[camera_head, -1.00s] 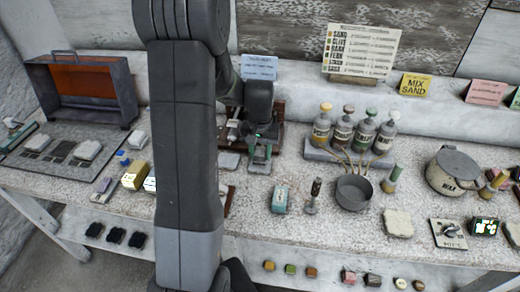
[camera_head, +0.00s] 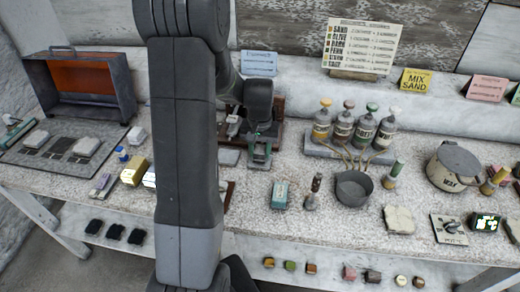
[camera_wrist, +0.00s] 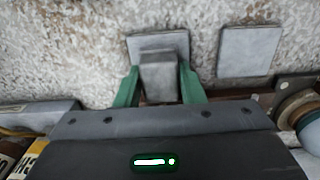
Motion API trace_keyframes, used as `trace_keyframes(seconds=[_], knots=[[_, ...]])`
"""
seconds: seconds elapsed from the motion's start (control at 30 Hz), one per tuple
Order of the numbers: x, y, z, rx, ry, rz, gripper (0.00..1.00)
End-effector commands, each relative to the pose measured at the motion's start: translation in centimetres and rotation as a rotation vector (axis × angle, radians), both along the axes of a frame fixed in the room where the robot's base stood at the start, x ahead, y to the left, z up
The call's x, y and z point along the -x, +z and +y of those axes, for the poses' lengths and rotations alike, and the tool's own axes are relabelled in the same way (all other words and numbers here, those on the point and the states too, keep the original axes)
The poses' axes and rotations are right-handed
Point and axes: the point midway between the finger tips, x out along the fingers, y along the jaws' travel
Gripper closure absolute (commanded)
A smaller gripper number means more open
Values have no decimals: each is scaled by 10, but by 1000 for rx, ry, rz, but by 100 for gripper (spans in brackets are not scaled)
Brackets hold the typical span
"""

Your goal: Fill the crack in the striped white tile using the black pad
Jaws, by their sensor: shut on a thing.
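My gripper (camera_wrist: 160,88) has green fingers, shut on a small grey block (camera_wrist: 159,72). The block is over a flat grey tile (camera_wrist: 134,47); I cannot tell whether they touch. A second grey tile (camera_wrist: 250,52) lies beside it, and it also shows in the head view (camera_head: 229,158). My gripper (camera_head: 260,155) is at the back of the bench there. Black pads (camera_head: 96,226) (camera_head: 116,232) (camera_head: 136,237) lie on the low shelf at left. Pale tiles (camera_head: 36,139) (camera_head: 88,147) lie on a dark board. No stripes or crack can be made out on any tile.
Several bottles (camera_head: 343,129) stand on a rack right of my gripper. A grey pan (camera_head: 353,187), a lidded pot (camera_head: 454,167) and a pale slab (camera_head: 398,219) stand farther right. A metal box (camera_head: 85,90) is at far left. My arm hides part of the bench.

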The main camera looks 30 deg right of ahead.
Motion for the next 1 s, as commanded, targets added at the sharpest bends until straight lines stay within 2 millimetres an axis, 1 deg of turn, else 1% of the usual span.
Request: trace_keyframes(seconds=[0.7, 1.0], knots=[[0, -9, 0, 0, 0, 0, 83], [0, -9, 0, 0, 0, 0, 83]])
